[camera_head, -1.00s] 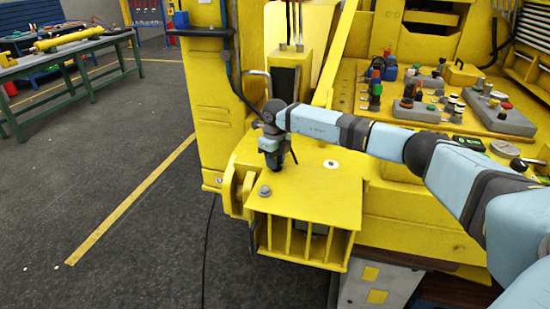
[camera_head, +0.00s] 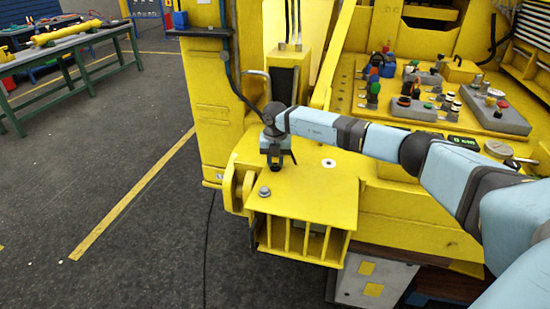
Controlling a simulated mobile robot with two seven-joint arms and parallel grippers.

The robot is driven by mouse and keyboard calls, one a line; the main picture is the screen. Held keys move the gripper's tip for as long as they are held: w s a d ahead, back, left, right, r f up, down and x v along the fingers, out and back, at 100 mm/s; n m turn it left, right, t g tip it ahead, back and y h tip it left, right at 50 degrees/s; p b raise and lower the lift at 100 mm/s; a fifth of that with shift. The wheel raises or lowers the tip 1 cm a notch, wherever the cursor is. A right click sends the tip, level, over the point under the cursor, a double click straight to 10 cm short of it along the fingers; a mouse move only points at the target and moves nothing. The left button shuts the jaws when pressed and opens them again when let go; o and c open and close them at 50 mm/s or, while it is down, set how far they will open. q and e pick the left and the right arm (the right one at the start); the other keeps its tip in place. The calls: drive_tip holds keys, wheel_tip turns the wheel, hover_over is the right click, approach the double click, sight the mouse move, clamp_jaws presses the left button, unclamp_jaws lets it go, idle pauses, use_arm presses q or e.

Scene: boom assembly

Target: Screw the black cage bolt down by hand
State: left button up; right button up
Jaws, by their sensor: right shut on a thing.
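My right gripper (camera_head: 275,163) reaches in from the right and points down at the top plate of the yellow cage (camera_head: 318,190). Its dark fingers are shut on the black cage bolt, close to the plate's back left part. The bolt is mostly hidden by the fingers, so I cannot tell how deep it sits. A grey bolt (camera_head: 264,192) stands on the plate in front of the gripper, apart from it. My left gripper is not in view.
A pale round spot (camera_head: 328,163) lies on the plate right of the gripper. A yellow post (camera_head: 211,100) rises behind left. Control boxes (camera_head: 495,110) with knobs stand on the yellow deck at right.

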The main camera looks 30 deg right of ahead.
sight(276, 164)
drive_tip(key=shift+w+d+r+m, duration=0.15)
drive_tip(key=shift+r+m, duration=0.2)
drive_tip(key=shift+m, duration=0.25)
drive_tip(key=shift+m+p, duration=0.3)
drive_tip(key=o, duration=0.9)
drive_tip(key=shift+f, duration=0.15)
drive_tip(key=r, duration=0.7)
drive_tip(key=r+b, duration=0.1)
drive_tip(key=r, duration=0.6)
drive_tip(key=shift+s, duration=0.2)
